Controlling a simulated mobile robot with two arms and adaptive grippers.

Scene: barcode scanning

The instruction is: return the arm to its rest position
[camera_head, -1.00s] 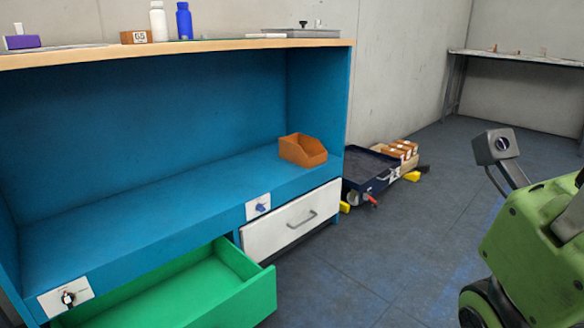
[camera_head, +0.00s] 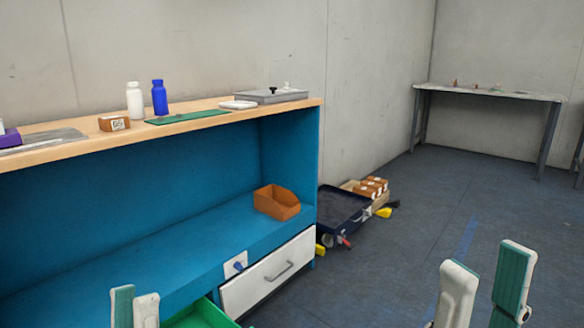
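My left gripper (camera_head: 134,305) shows at the bottom left of the head view, in front of the blue cabinet. Its two fingertips point up with a small gap between them, and it looks empty. My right gripper (camera_head: 483,285) is at the bottom right, over the floor. Its two fingers point up and stand apart with nothing between them. Both arms below the grippers are out of view.
The blue cabinet (camera_head: 120,220) has a wooden top holding a white bottle (camera_head: 135,100), a blue bottle (camera_head: 159,97) and a grey case (camera_head: 271,96). An orange bin (camera_head: 277,202) sits on its shelf. A green drawer (camera_head: 200,316) is open.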

